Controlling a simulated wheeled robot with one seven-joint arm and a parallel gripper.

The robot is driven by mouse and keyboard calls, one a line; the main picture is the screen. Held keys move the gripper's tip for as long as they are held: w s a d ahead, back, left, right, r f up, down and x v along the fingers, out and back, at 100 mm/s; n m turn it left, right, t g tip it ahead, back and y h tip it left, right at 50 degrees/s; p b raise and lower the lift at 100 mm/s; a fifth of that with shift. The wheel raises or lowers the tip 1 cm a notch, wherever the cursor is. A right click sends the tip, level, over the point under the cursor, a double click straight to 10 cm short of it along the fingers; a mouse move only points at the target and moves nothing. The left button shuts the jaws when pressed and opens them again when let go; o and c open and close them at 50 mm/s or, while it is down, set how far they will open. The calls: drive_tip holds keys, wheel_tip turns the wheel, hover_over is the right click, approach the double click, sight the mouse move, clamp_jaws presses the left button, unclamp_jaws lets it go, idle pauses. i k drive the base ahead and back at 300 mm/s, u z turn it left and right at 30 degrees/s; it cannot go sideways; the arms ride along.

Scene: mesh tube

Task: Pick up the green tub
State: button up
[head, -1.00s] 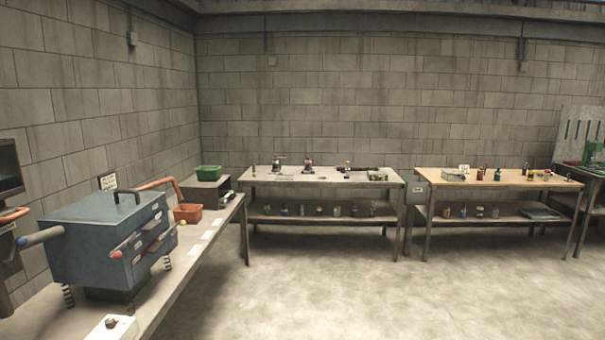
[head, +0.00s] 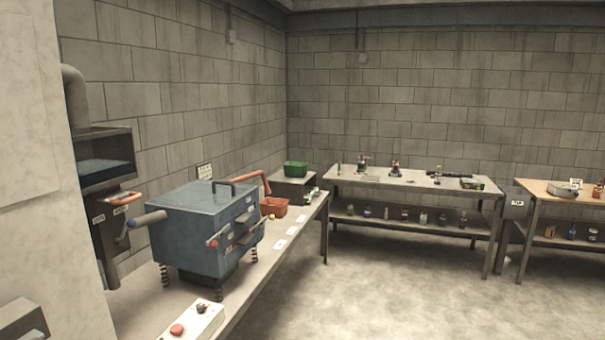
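The green tub (head: 295,169) is small in the head view, in the back corner of the room. It sits upright on a low grey box or stand (head: 291,184) at the far end of the left bench, near the corner of the walls. Nothing covers the tub. My gripper does not show in the head view.
The left bench (head: 262,283) carries a blue machine (head: 206,232), an orange-red bin (head: 274,206) and a control box with a red button (head: 190,325). Two workbenches with small items stand along the back wall, including a grey one (head: 415,182). The concrete floor (head: 400,300) is clear.

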sight(291, 169)
drive_tip(key=k, duration=0.65)
drive_tip(key=z, duration=0.35)
drive_tip(key=i, duration=1.6)
drive_tip(key=z, duration=0.4)
drive_tip(key=i, duration=2.4)
drive_tip(key=u, duration=0.45)
drive_tip(key=i, duration=1.25)
drive_tip(key=u, duration=1.5)
drive_tip(key=i, duration=1)
drive_tip(key=u, duration=1.3)
drive_tip(key=i, duration=0.3)
